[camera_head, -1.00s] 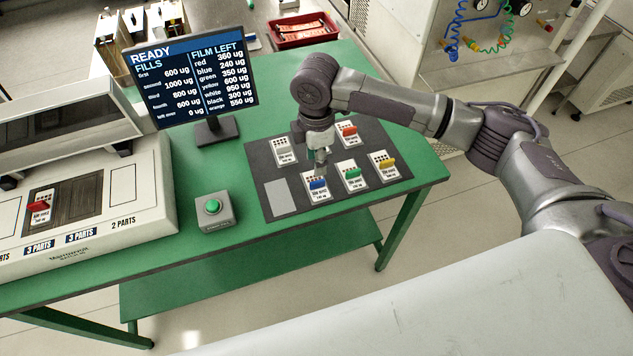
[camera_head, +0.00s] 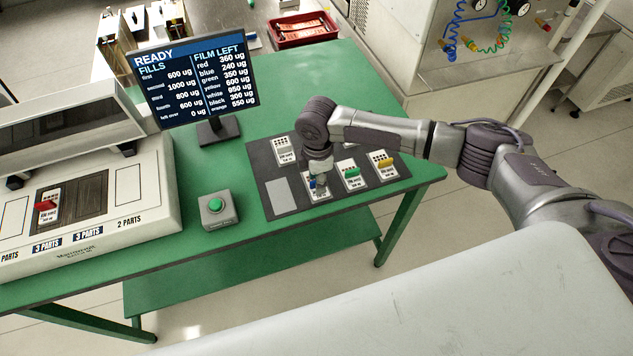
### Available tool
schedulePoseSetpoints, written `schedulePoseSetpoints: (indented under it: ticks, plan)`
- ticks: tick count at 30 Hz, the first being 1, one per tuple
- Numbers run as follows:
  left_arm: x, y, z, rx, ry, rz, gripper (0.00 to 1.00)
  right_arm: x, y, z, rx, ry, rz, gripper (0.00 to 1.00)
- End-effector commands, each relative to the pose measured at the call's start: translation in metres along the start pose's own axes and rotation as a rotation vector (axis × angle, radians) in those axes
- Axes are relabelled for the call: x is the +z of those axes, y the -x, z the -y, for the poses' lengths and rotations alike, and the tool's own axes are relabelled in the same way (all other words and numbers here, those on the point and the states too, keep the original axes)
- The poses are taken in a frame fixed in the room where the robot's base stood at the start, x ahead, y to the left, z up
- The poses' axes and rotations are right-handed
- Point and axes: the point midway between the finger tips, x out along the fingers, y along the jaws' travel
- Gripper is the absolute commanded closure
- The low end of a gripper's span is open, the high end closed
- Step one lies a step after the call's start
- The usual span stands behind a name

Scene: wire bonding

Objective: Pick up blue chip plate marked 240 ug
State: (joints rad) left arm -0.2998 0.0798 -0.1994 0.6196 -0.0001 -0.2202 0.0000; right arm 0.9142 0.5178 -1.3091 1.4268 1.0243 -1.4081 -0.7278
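The blue chip plate (camera_head: 311,194) lies in the front row of the dark mat (camera_head: 284,214), a white card with a blue part on it. My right gripper (camera_head: 319,183) points down right over it and covers much of the card. Its fingers are at the blue part, but they are too small and hidden to tell whether they grip it. The screen (camera_head: 192,80) reads READY and lists blue at 240 ug. My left gripper is out of view.
Green (camera_head: 352,178) and yellow (camera_head: 384,167) plates lie right of the blue one. A white plate (camera_head: 284,152) lies behind. The machine (camera_head: 140,215) on the left holds a red plate (camera_head: 48,207). A green button box (camera_head: 217,210) stands on the green table (camera_head: 262,232).

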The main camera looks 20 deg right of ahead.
Motion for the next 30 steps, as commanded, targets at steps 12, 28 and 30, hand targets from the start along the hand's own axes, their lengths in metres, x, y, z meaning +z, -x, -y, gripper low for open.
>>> schedulePoseSetpoints:
  ticks: [12,28,30]
  plan:
    - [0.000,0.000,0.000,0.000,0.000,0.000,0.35,0.000,0.001,0.000,0.000,-0.001,0.000,1.00]
    - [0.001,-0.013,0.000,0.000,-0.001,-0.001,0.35,0.000,0.035,-0.002,0.006,0.000,-0.003,1.00]
    - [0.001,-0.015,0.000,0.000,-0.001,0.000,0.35,0.006,0.045,0.009,0.001,-0.001,0.000,1.00]
